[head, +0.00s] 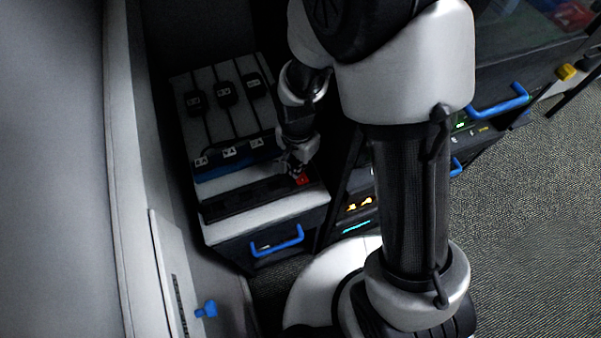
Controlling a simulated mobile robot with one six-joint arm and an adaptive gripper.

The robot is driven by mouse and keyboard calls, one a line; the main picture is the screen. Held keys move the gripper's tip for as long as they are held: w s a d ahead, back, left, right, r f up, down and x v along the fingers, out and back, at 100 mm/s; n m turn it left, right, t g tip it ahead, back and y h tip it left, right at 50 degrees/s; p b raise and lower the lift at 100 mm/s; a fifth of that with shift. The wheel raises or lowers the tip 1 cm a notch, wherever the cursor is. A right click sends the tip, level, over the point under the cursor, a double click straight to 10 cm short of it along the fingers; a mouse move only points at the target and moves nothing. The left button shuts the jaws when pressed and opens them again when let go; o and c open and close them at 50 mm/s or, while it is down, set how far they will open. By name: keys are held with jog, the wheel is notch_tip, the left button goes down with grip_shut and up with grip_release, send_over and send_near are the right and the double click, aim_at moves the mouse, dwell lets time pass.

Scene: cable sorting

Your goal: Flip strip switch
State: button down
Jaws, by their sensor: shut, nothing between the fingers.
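The power strip (240,200) is a long dark bar lying across the front of the light-topped cabinet. Its red switch (302,180) shows at the strip's right end. My gripper (296,172) points down at that end, right by the switch. The gripper is shut with nothing in it. I cannot tell whether its tips touch the switch, and the gripper covers part of that area. Which way the switch is tilted is too small to tell.
Behind the strip is a blue-edged holder (225,171) with several labelled plugs. Black adapters (226,91) with cables lie farther back. A blue drawer handle (277,242) is on the cabinet front. A unit with lit displays (358,206) stands to the right, and a pale wall is at left.

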jog(key=shift+r+p, duration=2.8)
jog(key=shift+r, duration=0.75)
